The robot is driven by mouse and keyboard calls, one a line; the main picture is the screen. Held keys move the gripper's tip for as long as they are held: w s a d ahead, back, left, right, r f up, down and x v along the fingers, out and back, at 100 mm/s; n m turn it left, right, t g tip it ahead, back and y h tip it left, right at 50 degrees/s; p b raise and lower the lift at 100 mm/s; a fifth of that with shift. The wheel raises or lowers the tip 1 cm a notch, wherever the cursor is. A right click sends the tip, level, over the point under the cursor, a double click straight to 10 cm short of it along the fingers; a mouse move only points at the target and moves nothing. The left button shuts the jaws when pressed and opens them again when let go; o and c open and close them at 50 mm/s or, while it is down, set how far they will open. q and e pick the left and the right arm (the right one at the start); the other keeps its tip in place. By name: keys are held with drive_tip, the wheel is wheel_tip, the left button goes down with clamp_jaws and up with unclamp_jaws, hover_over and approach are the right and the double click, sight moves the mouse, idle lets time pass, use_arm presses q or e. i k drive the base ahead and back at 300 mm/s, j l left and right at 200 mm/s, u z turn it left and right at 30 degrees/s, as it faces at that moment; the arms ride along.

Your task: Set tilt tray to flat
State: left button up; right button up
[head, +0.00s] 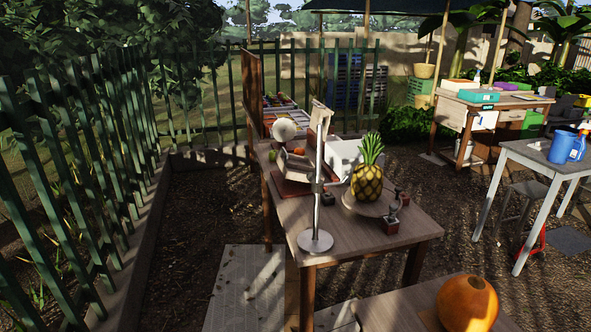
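A small pale tray (296,161) with an orange item in it stands on the wooden table, above a reddish-brown board (291,187). It looks tilted, and it may be the tilt tray, but it is small and partly hidden behind a metal pole (318,200). A pineapple (367,180) stands upright on a round plate (352,203) to its right. Neither of my grippers shows in the head view.
A pumpkin (467,303) sits on a nearer table (390,312). A green fence (75,150) runs along the left. A grey table (530,152) with a blue jug (562,147) stands right. Open soil lies between.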

sight(294, 167)
drive_tip(key=i+j, duration=0.15)
drive_tip(key=i+j+z, duration=0.3)
drive_tip(key=i+j, duration=0.15)
drive_tip(key=i+j+z, duration=0.3)
drive_tip(key=i+j, duration=0.15)
drive_tip(key=j, duration=0.1)
